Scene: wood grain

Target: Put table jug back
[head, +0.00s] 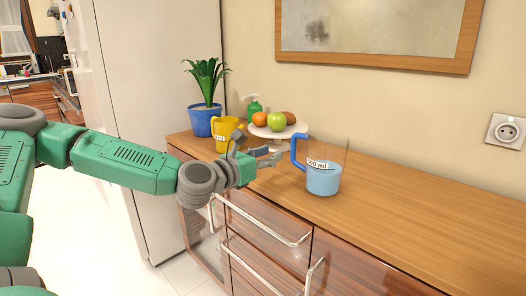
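A clear measuring jug (325,176) with a blue handle and blue liquid stands upright on the wooden counter. A white label on its side reads about "500 ml". Its handle (297,152) faces left, toward my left gripper. My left gripper (272,156) reaches in from the left just short of the handle, with its fingers apart and nothing between them. The gap between fingers and handle is small, and I cannot tell if they touch. My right gripper is out of view.
A yellow jug (226,133), a blue pot with a plant (205,121), a green soap bottle (254,108) and a white fruit stand (270,132) are at the counter's left. The counter (430,215) is clear on the right. Drawers with metal handles (270,258) are below.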

